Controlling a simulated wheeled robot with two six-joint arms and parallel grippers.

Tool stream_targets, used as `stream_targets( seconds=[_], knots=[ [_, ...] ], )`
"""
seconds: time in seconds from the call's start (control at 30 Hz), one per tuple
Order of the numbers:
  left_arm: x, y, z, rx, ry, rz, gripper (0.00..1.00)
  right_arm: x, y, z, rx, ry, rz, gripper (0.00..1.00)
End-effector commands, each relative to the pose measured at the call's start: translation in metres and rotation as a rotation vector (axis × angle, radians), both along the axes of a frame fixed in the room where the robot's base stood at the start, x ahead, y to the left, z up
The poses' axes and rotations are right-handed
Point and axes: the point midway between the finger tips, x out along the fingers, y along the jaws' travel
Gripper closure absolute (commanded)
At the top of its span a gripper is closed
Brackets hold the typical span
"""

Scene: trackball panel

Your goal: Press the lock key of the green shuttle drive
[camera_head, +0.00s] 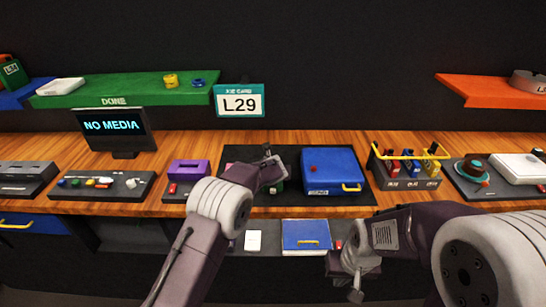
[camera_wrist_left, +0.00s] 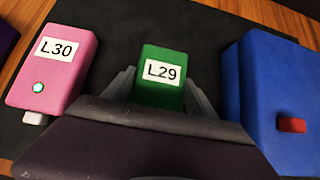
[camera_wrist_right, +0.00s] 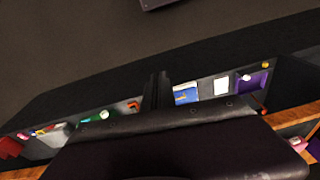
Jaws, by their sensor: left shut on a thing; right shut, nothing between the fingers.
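The green shuttle drive (camera_wrist_left: 160,85), labelled L29, stands between the fingers of my left gripper (camera_wrist_left: 160,92) in the left wrist view. My left gripper is shut on it. In the head view my left gripper (camera_head: 273,172) is over the dark mat and mostly hides the drive; a bit of green shows below it. No lock key shows on the green drive. My right gripper (camera_head: 357,290) is low in front of the table edge, away from the drive. It is shut and empty; its fingers (camera_wrist_right: 158,90) are together in the right wrist view.
A pink drive (camera_wrist_left: 58,65) labelled L30, with a lit button and white key, is left of the green drive. A blue case (camera_head: 332,172) with a red key is right. A teal card (camera_head: 239,101) reads L29. The monitor (camera_head: 113,128) reads NO MEDIA.

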Motion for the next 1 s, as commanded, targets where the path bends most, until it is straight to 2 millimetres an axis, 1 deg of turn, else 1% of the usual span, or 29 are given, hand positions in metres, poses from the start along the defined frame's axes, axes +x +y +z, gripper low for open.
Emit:
stream_targets(
  seconds=[0.07, 0.17, 0.2, 0.23, 0.3, 0.4, 0.5, 0.6, 0.7, 1.0],
  knots=[
    [0.0, 0.0, 0.001, -0.001, -0.001, -0.001, 0.73, 0.024, 0.025, 0.0, 0.057, -0.078, -0.094, 1.0],
    [0.0, 0.0, 0.001, -0.001, -0.002, -0.001, 0.73, 0.071, 0.078, 0.005, 0.207, -0.237, -0.344, 1.0],
    [0.0, 0.0, 0.001, -0.001, -0.002, -0.001, 0.73, 0.089, 0.098, 0.01, 0.28, -0.301, -0.465, 1.0],
    [0.0, 0.0, 0.001, -0.001, -0.002, -0.001, 0.73, 0.101, 0.112, 0.014, 0.335, -0.345, -0.555, 1.0],
    [0.0, 0.0, 0.001, -0.001, -0.002, -0.001, 0.73, 0.122, 0.137, 0.024, 0.461, -0.44, -0.759, 1.0],
    [0.0, 0.0, 0.001, -0.001, -0.001, -0.001, 0.73, 0.14, 0.159, 0.039, 0.621, -0.553, -1.004, 1.0],
    [0.0, 0.0, 0.0, 0.0, -0.001, 0.0, 0.73, 0.145, 0.168, 0.051, 0.743, -0.634, -1.171, 1.0],
    [0.0, 0.0, 0.0, 0.0, -0.001, 0.0, 0.73, 0.146, 0.17, 0.059, 0.814, -0.683, -1.263, 1.0],
    [0.0, 0.0, 0.001, -0.001, -0.001, -0.001, 0.73, 0.146, 0.17, 0.062, 0.841, -0.703, -1.297, 1.0],
    [0.0, 0.0, 0.001, -0.001, -0.002, -0.001, 0.73, 0.148, 0.169, 0.061, 0.84, -0.704, -1.299, 1.0]
  ],
)
